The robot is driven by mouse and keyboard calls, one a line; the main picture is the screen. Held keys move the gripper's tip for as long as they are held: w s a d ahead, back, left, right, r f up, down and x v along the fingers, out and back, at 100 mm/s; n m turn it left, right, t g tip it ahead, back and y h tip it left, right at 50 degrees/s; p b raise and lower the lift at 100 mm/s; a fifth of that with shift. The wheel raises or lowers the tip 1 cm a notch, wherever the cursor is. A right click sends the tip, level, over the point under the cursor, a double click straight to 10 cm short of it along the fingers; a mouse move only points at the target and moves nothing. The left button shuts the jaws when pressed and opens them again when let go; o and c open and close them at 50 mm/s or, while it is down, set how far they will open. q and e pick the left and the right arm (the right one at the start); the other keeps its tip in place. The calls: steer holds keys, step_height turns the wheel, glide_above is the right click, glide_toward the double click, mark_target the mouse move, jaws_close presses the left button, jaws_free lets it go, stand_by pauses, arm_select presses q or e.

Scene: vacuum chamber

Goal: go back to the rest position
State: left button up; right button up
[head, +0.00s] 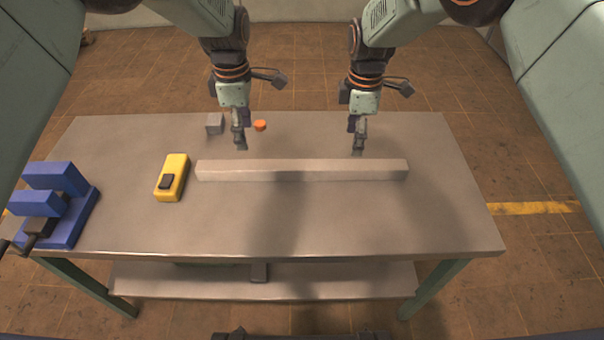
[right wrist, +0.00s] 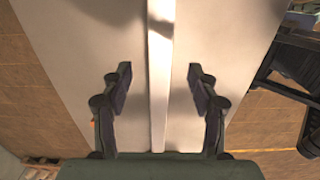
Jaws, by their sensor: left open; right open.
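My left gripper (head: 241,146) hangs above the far part of the grey table (head: 330,225), just behind the left half of a long pale bar (head: 300,170). My right gripper (head: 358,150) hangs behind the right half of the same bar. In the right wrist view my right gripper (right wrist: 160,85) has its two fingers wide apart, one on each side of the bar (right wrist: 160,60). Nothing is between the fingers except the view of the bar beyond them. Both grippers are open and empty. The bar lies flat across the table.
A blue vise (head: 60,200) stands at the table's left edge. A yellow box with a dark top piece (head: 178,165) lies left of the bar. A small grey block (head: 215,123) and a small orange piece (head: 260,125) lie near the far edge. The table's front and right are clear.

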steer(key=shift+r, duration=0.9)
